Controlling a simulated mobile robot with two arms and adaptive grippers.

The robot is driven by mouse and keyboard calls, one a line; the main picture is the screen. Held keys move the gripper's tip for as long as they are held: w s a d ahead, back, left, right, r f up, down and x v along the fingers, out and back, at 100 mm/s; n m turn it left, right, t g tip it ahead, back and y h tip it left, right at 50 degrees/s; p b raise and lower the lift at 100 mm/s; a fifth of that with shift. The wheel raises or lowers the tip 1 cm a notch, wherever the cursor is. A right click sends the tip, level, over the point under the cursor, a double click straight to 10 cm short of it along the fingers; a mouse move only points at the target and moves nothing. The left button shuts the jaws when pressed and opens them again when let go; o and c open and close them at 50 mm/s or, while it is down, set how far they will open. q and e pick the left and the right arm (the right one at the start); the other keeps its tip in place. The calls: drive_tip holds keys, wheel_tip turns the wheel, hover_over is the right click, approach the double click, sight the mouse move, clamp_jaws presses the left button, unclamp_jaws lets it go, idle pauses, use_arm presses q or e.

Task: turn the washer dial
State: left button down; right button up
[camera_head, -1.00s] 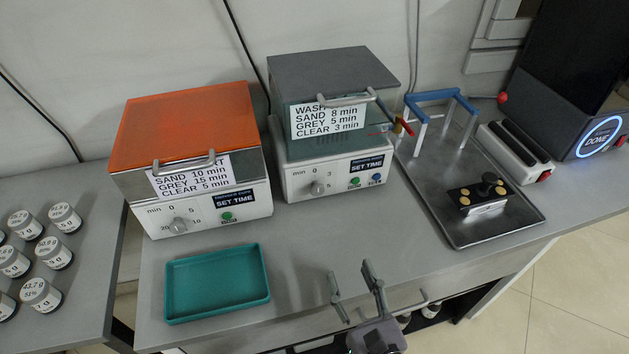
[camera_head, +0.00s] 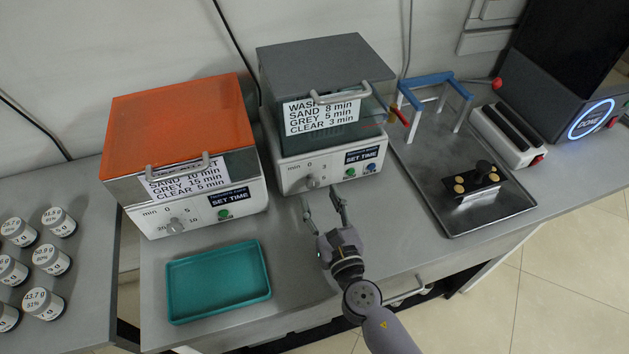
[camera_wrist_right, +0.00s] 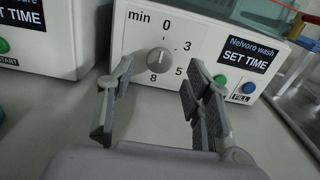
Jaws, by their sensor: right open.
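The washer (camera_head: 330,110) is the white box with a grey lid and a "WASH" label, at the back middle in the head view. Its grey dial (camera_head: 312,181) is on the left of its front face; in the right wrist view the dial (camera_wrist_right: 160,58) shows marks 0, 3, 5 and 8 around it. My right gripper (camera_head: 322,195) is open and empty just in front of the washer. In the right wrist view its fingers (camera_wrist_right: 158,85) stand on either side below the dial, apart from it. My left gripper is not in view.
An orange-lidded box (camera_head: 182,125) with its own dial (camera_head: 176,226) stands left of the washer. A teal tray (camera_head: 270,290) lies at the front. A metal tray (camera_head: 440,205) with a blue-topped stand is on the right. Several jars (camera_head: 50,258) stand at far left.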

sight(314, 185)
drive_tip(key=shift+x, duration=2.35)
clamp_jaws()
